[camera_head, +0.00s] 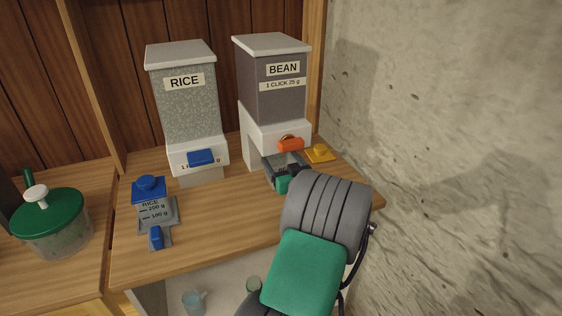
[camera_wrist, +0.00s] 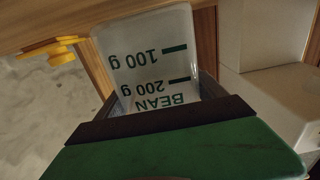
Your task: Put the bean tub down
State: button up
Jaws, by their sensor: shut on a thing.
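The bean tub (camera_wrist: 150,60) is clear, with BEAN, 100 g and 200 g marks that read upside down in the wrist view. No beans can be made out in it. In the head view the tub (camera_head: 285,163) is small and partly hidden by my gripper (camera_head: 284,180). It is at the front of the bean dispenser (camera_head: 273,90), below the orange lever (camera_head: 290,144). My gripper, with dark jaws and a green body in the wrist view (camera_wrist: 165,118), is shut on the tub. I cannot tell whether the tub's bottom touches the wooden counter (camera_head: 215,225).
A rice dispenser (camera_head: 184,105) stands left of the bean one. A yellow lid-like piece (camera_head: 319,153) lies right of the tub, near the wall. A green-lidded jar (camera_head: 52,225) stands far left. The counter's front middle is clear.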

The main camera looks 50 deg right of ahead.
jog(key=shift+f+b, duration=0.4)
jog(key=shift+b, duration=0.05)
jog(key=o, duration=1.3)
jog(key=shift+a+f, duration=0.1)
jog(key=shift+o, duration=0.2)
jog(key=shift+r+p, duration=0.35)
jog(key=shift+p, duration=0.25)
jog(key=shift+r+p, duration=0.6)
jog(key=shift+p, duration=0.15)
jog(key=shift+s+a+f+b, duration=0.15)
jog(key=shift+s+f+b, duration=0.15)
jog(key=shift+s, duration=0.2)
jog(key=shift+s+a+f+b, duration=0.15)
jog(key=shift+s+f+b, duration=0.05)
jog(key=shift+s+b, duration=0.2)
jog(key=v, duration=1)
jog(key=shift+r+b, duration=0.25)
jog(key=shift+b, duration=0.2)
jog(key=shift+a, duration=0.15)
